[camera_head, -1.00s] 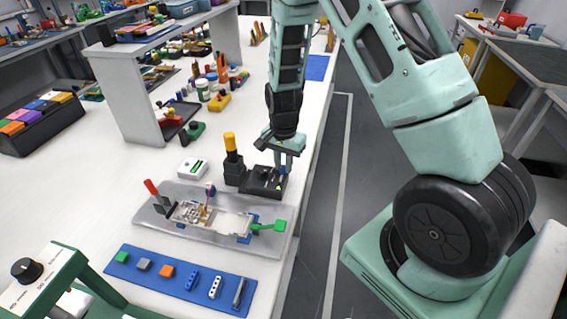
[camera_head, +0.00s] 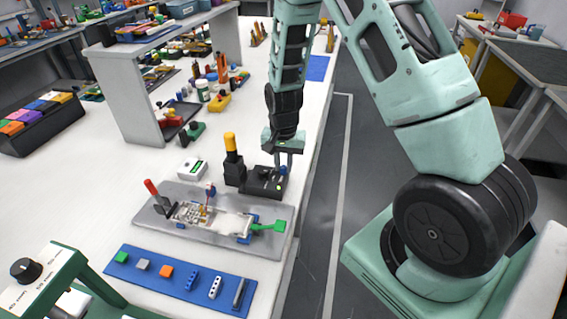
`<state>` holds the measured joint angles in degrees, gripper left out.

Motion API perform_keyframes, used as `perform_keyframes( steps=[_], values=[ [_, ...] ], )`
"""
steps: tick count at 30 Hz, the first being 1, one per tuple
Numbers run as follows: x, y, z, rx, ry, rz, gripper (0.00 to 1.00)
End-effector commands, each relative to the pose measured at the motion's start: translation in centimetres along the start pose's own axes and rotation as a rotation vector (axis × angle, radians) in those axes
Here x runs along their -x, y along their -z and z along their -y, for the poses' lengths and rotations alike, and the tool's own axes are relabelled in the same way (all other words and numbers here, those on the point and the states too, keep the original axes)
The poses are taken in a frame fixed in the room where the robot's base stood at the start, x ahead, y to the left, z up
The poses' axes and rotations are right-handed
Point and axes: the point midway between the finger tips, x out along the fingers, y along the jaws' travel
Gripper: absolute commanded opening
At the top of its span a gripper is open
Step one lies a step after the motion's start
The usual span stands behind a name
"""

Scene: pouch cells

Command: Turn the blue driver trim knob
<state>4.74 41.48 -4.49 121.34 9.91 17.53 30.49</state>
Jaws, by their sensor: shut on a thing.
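The small blue knob (camera_head: 282,170) sits at the right rear end of a low black fixture (camera_head: 258,185) near the bench's right edge. My gripper (camera_head: 283,168) points down from above, with its two fingers shut on the blue knob. The fingers hide part of the knob, and any mark on it is too small to read.
A yellow-topped black post (camera_head: 231,150) stands just left of the fixture. In front, a grey plate (camera_head: 170,228) bears a clear cell assembly, a red-handled clamp (camera_head: 151,188) and a green tab (camera_head: 268,227). A blue mat (camera_head: 130,276) with small parts lies nearest. A white box (camera_head: 192,168) is left.

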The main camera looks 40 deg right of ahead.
Motion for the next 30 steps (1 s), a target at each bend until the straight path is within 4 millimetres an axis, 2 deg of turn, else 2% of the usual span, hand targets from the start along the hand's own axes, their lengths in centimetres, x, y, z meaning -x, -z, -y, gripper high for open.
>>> perform_keyframes(
  steps=[1,2,4,13,17,20,30],
  values=[
    [0.1,0.0,0.0,0.000,0.001,-0.001,0.00],
    [0.1,0.0,0.0,0.000,0.001,-0.001,0.22],
    [0.1,0.0,0.0,-0.001,0.001,-0.001,0.42],
    [0.1,0.0,0.0,-0.001,0.001,-0.001,0.42],
    [1.1,0.1,0.1,-0.001,0.002,-0.002,0.42],
    [2.6,0.1,0.1,-0.001,0.003,-0.004,0.42],
    [10.6,0.1,0.2,0.001,0.006,-0.006,0.42]
  ],
)
